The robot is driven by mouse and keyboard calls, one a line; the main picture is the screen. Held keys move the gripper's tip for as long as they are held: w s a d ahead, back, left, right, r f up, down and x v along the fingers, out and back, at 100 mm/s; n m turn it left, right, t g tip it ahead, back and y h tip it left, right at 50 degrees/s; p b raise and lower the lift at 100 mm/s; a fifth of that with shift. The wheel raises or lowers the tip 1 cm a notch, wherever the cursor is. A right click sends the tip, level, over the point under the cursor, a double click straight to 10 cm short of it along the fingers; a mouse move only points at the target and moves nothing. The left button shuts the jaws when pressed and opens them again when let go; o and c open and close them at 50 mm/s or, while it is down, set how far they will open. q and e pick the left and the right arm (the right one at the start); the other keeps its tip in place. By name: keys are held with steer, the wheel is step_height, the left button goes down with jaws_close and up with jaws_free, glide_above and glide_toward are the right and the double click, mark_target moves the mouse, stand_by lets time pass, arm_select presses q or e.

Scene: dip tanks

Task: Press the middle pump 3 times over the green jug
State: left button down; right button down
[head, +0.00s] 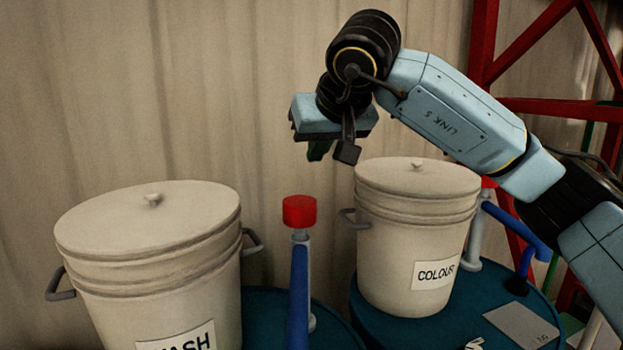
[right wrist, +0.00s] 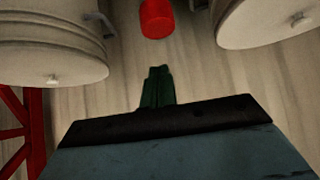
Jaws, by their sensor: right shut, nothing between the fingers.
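A pump with a red cap (head: 299,211) on a grey stem and a blue spout (head: 298,290) stands between the two white tanks in the head view. Its red cap (right wrist: 156,18) also shows at the top of the right wrist view. A second red-capped pump (head: 487,183) is partly hidden behind the right tank; I cannot tell from the frames which is the middle one. My right gripper (head: 319,151) is shut and empty, with green fingers (right wrist: 157,88), above and right of the nearer red cap, apart from it. No green jug and no left gripper are in view.
A tank labelled "WASH" (head: 160,270) stands at left and one labelled "COLOUR" (head: 400,270) at right, both lidded, on blue round stands (head: 345,335). A red metal frame (head: 482,50) rises at right. A pale corrugated wall (head: 150,90) is behind.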

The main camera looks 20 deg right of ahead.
arm_select(q)
step_height(320, 180, down, 2)
steer(key=shift+w+f+b, duration=0.1)
steer(key=shift+f+b, duration=0.05)
steer(key=shift+b, duration=0.55)
arm_select(e)
step_height(320, 180, up, 2)
steer(key=p, duration=0.1)
glide_above(299, 199)
steer(key=s, duration=0.3)
step_height(299, 199, down, 7)
steer(key=shift+w, duration=0.1)
step_height(299, 199, down, 3)
steer(key=shift+w+r, duration=0.1)
steer(key=shift+r, duration=0.1)
arm_select(q)
steer(key=shift+r, duration=0.75)
arm_select(e)
steer(key=shift+f, duration=0.75)
